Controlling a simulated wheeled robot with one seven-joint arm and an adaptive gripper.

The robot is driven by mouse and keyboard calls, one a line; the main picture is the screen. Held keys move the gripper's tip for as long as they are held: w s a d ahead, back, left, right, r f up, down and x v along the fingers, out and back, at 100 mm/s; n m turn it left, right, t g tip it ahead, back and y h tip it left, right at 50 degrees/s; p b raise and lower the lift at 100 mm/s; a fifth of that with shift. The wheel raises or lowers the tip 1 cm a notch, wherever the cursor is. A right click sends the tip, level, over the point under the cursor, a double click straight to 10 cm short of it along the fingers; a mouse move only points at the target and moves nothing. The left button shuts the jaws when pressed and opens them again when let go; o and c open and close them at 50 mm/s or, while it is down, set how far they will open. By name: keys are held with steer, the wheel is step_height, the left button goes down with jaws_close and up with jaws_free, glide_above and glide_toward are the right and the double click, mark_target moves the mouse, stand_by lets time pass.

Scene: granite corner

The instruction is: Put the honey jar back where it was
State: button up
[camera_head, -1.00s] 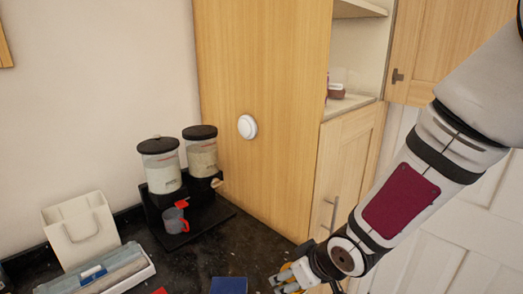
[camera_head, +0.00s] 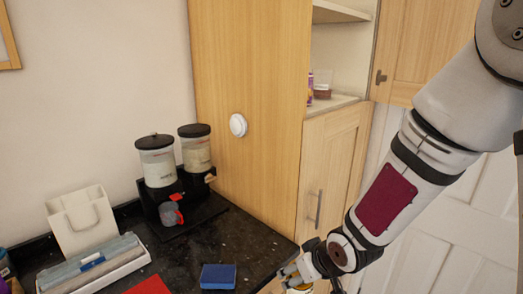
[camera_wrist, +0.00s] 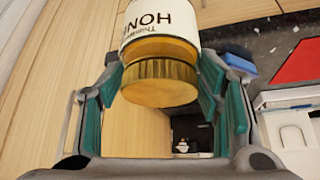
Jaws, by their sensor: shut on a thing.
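The honey jar (camera_wrist: 162,28) has a white label with dark letters and a gold lid (camera_wrist: 160,80). In the wrist view it is between the green-padded fingers of my gripper (camera_wrist: 160,88), which is shut on it. In the head view my gripper (camera_head: 300,276) is at the bottom, just off the right end of the dark counter. Only a small part of the jar shows there, at the frame's lower edge. The tall wooden cabinet has an open upper compartment with a shelf (camera_head: 342,101).
A purple bottle (camera_head: 310,88) and a brown tub (camera_head: 323,93) stand on the cabinet shelf. An open door (camera_head: 425,50) is at its right. The counter (camera_head: 240,243) holds two dispensers (camera_head: 157,165), a grey mug (camera_head: 170,213) and a blue sponge (camera_head: 218,276).

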steer(key=w+d+f+m+h, duration=0.2)
steer(key=w+d+f+m, duration=0.2)
steer(key=w+d, duration=0.5)
steer(key=shift+d+f+m+t+h, duration=0.15)
steer(key=shift+d+m+t+h, duration=0.2)
steer(key=shift+m, duration=0.25)
